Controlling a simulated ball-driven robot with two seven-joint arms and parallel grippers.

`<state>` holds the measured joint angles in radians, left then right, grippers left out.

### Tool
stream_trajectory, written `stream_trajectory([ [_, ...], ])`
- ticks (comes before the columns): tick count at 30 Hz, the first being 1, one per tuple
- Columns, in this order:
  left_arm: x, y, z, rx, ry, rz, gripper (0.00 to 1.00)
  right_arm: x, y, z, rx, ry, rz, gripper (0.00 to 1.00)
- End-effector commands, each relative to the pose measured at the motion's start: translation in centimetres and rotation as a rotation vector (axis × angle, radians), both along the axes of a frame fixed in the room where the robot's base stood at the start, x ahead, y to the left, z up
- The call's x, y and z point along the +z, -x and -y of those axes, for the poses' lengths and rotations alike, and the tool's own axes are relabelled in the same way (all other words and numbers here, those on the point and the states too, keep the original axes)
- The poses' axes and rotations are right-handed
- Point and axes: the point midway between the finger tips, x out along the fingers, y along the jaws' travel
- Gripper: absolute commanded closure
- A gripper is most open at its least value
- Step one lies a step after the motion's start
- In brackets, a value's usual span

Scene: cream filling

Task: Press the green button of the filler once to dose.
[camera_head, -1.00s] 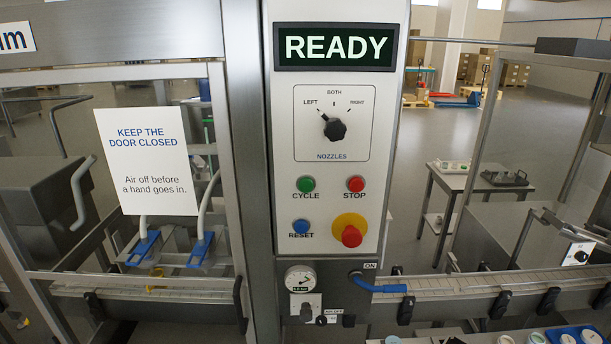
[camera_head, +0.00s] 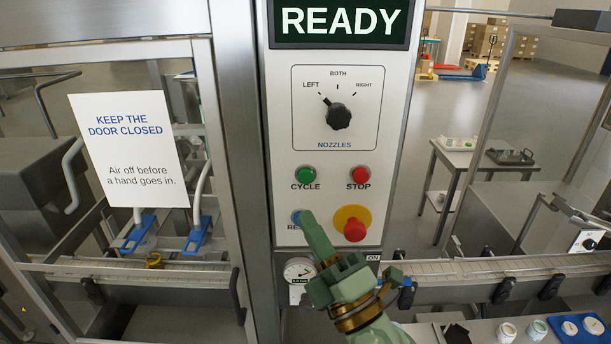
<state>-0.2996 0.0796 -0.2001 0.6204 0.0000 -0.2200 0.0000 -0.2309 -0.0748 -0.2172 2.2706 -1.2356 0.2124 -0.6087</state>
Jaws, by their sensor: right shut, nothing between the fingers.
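The filler's panel (camera_head: 285,230) stands upright in the middle of the head view. Its green button (camera_head: 306,174), labelled CYCLE, is in full view on the left of the panel. The display (camera_head: 340,22) reads READY, and the nozzle selector knob (camera_head: 338,116) points to LEFT. My right gripper (camera_head: 306,216) is shut and empty. Its fingertips are below the green button, in front of the blue RESET button (camera_head: 297,217), which they partly hide. I cannot tell whether they touch the panel. My left gripper is not in view.
The red STOP button (camera_head: 361,175) is right of the green one. A red mushroom button on a yellow plate (camera_head: 355,228) sits close right of my fingertips. A pressure gauge (camera_head: 297,270) is below. A conveyor (camera_head: 500,268) runs right; a guarded door (camera_head: 130,150) is left.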

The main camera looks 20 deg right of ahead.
Motion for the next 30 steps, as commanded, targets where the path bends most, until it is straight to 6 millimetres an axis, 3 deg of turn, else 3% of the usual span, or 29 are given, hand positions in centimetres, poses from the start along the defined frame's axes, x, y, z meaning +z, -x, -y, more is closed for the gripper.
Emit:
stream_trajectory([
  [11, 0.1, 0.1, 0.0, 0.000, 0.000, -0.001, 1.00, 0.0, -0.9, 0.2, 0.002, -0.002, -0.001, 1.00],
  [24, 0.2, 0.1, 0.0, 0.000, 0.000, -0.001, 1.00, -0.1, -6.5, 1.9, 0.002, -0.002, -0.002, 1.00],
  [30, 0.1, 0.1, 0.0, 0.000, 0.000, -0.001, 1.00, -0.1, -8.1, 2.3, 0.003, -0.004, -0.002, 1.00],
])
